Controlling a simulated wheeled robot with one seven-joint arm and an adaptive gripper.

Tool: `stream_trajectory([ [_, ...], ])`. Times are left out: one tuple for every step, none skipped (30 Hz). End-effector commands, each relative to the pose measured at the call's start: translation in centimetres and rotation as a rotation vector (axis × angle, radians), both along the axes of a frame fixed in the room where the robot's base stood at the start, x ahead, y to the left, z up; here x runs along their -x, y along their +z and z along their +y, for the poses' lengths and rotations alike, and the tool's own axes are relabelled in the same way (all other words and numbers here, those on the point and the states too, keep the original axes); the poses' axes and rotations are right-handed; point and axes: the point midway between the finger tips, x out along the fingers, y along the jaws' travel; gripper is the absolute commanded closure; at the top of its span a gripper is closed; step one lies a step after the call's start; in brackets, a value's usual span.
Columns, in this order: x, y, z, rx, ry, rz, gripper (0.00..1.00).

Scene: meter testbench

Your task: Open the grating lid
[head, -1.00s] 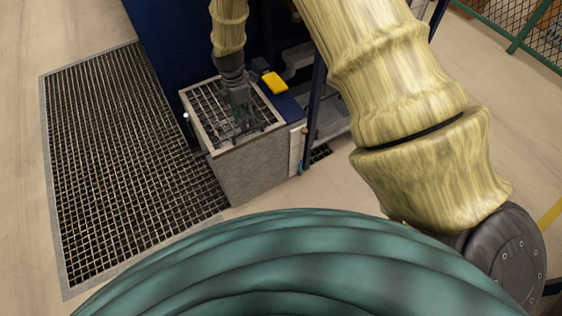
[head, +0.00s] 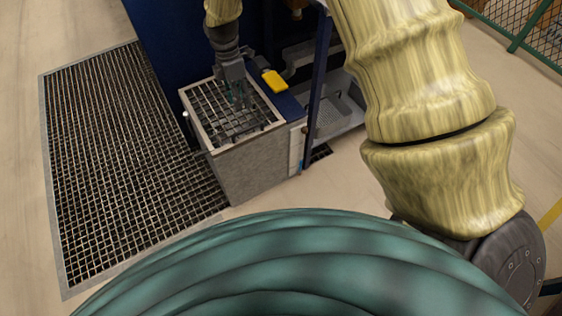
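The grating lid (head: 222,118) is a dark metal grid within a light frame. It lies flat on top of a grey box (head: 250,168) in the head view, and looks closed. My gripper (head: 238,103) hangs pointing down over the middle of the grating, near its back half. The fingers are small and dark against the bars. I cannot tell whether they touch the grating or how far apart they are.
A yellow object (head: 275,81) lies on a blue surface behind the box. A blue cabinet (head: 165,50) and blue post (head: 314,95) stand close by. A large floor grating (head: 110,170) lies left. A green mesh fence (head: 530,25) is at upper right.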

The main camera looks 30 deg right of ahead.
Motion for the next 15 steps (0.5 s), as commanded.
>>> stream_trajectory([
  [0.2, 0.4, 0.0, 0.001, -0.008, 0.002, 0.66],
  [0.6, 0.0, 0.0, 0.002, -0.025, 0.001, 0.66],
  [1.0, -0.3, 0.0, 0.004, -0.046, -0.001, 0.66],
  [1.3, -0.6, 0.0, 0.005, -0.062, -0.003, 0.66],
  [1.6, -0.8, 0.0, 0.007, -0.077, -0.004, 0.66],
  [1.9, -1.1, 0.0, 0.009, -0.098, -0.007, 0.66],
  [2.2, -1.3, 0.0, 0.010, -0.114, -0.009, 0.66],
  [2.6, -1.6, 0.0, 0.012, -0.132, -0.011, 0.66],
  [3.1, -1.9, 0.0, 0.014, -0.155, -0.012, 0.66],
  [3.4, -2.2, 0.0, 0.016, -0.174, -0.016, 0.66],
  [3.8, -2.5, 0.0, 0.017, -0.191, -0.017, 0.66],
  [4.3, -2.7, -0.1, 0.020, -0.216, -0.020, 0.66],
  [4.7, -3.0, -0.1, 0.022, -0.235, -0.021, 0.66],
  [5.0, -3.2, -0.1, 0.023, -0.253, -0.024, 0.66],
  [5.6, -3.6, -0.1, 0.025, -0.279, -0.026, 0.66],
])
